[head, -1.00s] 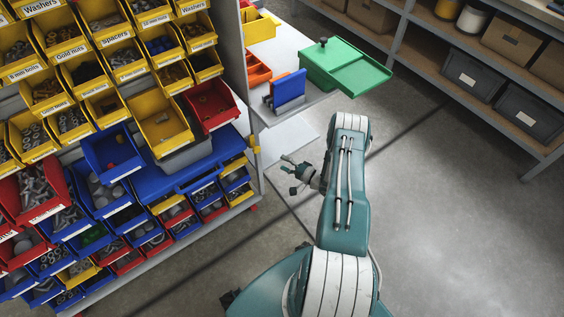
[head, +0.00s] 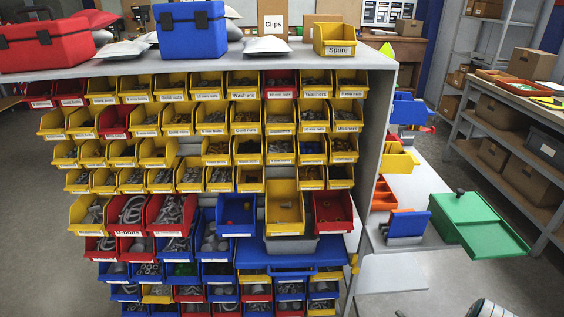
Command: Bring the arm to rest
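My gripper is not clearly in view. In the head view only a small white and dark part of my arm (head: 490,308) shows at the bottom edge, right of centre. The rest of the arm is below the picture, so its pose is hidden.
A rack of yellow, red and blue bins (head: 190,150) fills the left and middle. Its top carries a red toolbox (head: 45,47) and a blue toolbox (head: 190,32). A green box (head: 470,215) stands on a low grey shelf at the right. Bare floor (head: 500,285) lies at lower right.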

